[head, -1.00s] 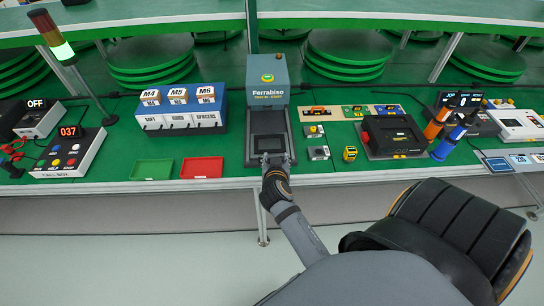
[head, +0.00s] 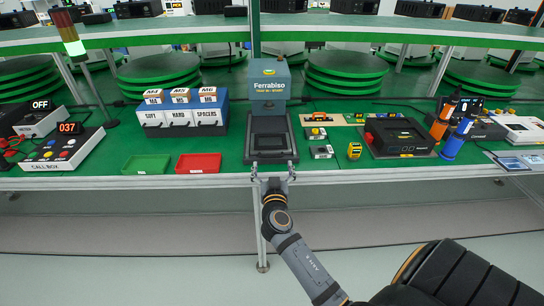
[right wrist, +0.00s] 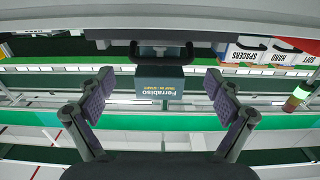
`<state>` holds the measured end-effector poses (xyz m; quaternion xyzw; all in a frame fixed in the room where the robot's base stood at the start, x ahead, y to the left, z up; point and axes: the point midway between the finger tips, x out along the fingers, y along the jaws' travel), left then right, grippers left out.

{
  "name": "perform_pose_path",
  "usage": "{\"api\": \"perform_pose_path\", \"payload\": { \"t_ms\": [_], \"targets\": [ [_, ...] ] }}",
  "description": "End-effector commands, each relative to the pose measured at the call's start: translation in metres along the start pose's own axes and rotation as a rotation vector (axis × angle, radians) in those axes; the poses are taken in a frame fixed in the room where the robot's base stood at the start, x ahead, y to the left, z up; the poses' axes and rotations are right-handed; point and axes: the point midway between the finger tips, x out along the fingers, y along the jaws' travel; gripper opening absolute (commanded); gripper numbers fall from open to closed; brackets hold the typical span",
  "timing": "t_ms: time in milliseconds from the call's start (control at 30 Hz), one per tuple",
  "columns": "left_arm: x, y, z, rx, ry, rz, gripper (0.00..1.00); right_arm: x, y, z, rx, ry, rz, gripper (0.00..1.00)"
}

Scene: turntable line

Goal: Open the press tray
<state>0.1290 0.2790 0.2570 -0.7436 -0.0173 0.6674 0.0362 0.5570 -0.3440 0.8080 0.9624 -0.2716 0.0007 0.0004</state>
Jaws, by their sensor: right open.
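The blue-grey Ferrabiso press (head: 270,88) stands on the green bench, with its dark press tray (head: 270,150) at its front, near the bench edge. The tray looks pushed in against the press. My right gripper (head: 272,174) is open and empty just in front of the tray, its two fingers spread at the bench edge. I cannot tell whether the fingers touch the tray. In the right wrist view the press (right wrist: 160,84) shows upside down between the spread fingers, with a black handle-like bar (right wrist: 160,52) above it. My left gripper is not in view.
Left of the press are a green bin (head: 147,164), a red bin (head: 198,163) and a drawer unit (head: 180,116). Right are small blocks, a yellow item (head: 354,150) and a black device (head: 400,136). The floor in front of the bench is clear.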

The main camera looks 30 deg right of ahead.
Motion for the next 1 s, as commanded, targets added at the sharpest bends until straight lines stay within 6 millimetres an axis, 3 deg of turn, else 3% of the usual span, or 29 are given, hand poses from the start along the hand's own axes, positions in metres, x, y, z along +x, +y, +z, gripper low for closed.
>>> {"api": "perform_pose_path", "payload": {
  "t_ms": [100, 233, 600, 1000],
  "targets": [
    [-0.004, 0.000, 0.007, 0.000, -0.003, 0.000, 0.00, 0.025, 0.000, -0.002, -0.003, 0.002, 0.000, 0.92],
    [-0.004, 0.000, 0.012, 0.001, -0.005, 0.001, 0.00, 0.042, 0.000, -0.001, 0.000, 0.000, 0.000, 0.92],
    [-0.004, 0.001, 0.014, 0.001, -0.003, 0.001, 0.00, 0.051, 0.000, 0.001, 0.001, -0.001, -0.001, 0.92],
    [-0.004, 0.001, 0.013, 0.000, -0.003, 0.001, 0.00, 0.051, 0.000, 0.001, 0.000, -0.001, 0.001, 0.39]
  ]
}}
